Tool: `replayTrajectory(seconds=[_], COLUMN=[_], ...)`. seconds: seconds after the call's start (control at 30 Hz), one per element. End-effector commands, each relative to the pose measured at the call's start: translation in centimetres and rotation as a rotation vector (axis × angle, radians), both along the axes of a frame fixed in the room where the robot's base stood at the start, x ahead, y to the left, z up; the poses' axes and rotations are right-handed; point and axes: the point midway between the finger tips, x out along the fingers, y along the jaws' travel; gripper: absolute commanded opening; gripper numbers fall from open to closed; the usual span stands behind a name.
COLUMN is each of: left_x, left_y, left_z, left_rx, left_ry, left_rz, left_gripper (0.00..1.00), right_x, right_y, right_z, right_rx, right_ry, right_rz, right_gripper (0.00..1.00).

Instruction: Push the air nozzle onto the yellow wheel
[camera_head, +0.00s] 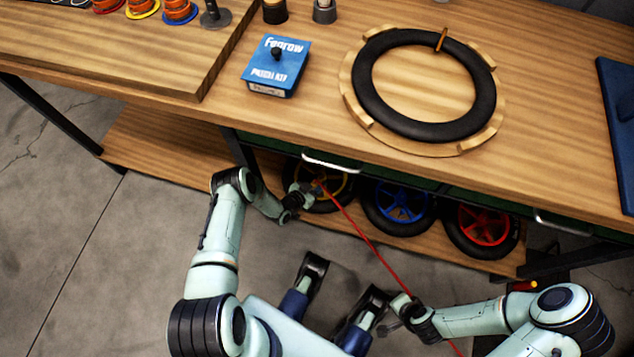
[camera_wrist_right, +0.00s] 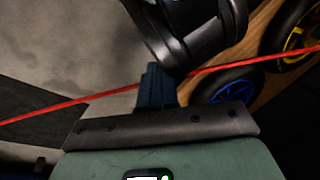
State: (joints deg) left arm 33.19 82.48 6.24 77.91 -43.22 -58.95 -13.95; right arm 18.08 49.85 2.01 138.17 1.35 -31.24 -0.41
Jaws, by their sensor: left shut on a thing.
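The yellow wheel (camera_head: 338,187), a black tyre with yellow spokes, stands on the low shelf under the bench, partly hidden by the bench edge and my gripper. It shows at the upper right of the right wrist view (camera_wrist_right: 300,38). My left gripper (camera_head: 311,189) is in front of its left part, shut on the air nozzle, which is mostly hidden. I cannot tell whether the nozzle touches the wheel. A red hose (camera_head: 362,234) runs from there down to the right, past my right gripper (camera_head: 392,312). The hose crosses the right wrist view (camera_wrist_right: 75,103); the right jaws' opening is unclear.
A blue wheel (camera_head: 398,203) and a red wheel (camera_head: 484,226) stand to the right on the lower shelf (camera_head: 150,150). On the bench above lie a loose black tyre (camera_head: 374,106) and a blue box (camera_head: 275,68). The bench edge and drawer handle (camera_head: 332,161) overhang the yellow wheel.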

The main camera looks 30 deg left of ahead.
Motion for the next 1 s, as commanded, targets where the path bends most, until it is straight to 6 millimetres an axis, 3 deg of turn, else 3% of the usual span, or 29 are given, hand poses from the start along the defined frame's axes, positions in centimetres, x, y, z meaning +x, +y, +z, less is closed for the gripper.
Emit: replayTrajectory(seconds=[0.03,0.07,0.13,0.5,0.73,0.87,1.0], left_x=[0.0,0.0,0.0,0.0,0.0,-3.2,-6.3], left_y=[0.0,0.0,0.0,0.0,0.0,0.7,1.3], left_z=[-0.1,-0.1,0.0,-0.1,-0.1,1.6,3.0], left_rx=[0.000,0.000,0.000,0.000,0.000,-0.001,-0.001], left_ry=[-0.001,-0.001,-0.001,0.001,0.000,0.003,0.001], left_rz=[0.000,0.000,0.000,0.000,0.000,0.003,0.002], left_gripper=[0.00,0.43,0.65,0.66,0.66,0.66,0.66], right_x=[0.0,0.0,0.0,0.3,3.3,2.9,0.8], right_y=[0.0,0.0,0.0,-0.2,-2.3,-1.4,-0.4], right_z=[-0.2,-0.1,-0.1,-0.1,0.0,2.2,3.3], right_rx=[0.000,0.000,0.000,-0.004,-0.053,-0.036,-0.012], right_ry=[0.000,0.000,0.000,-0.006,-0.091,-0.091,-0.035], right_rz=[0.000,0.000,0.000,-0.003,-0.043,-0.029,-0.009], right_gripper=[0.00,0.00,0.00,0.00,0.00,0.00,0.00])
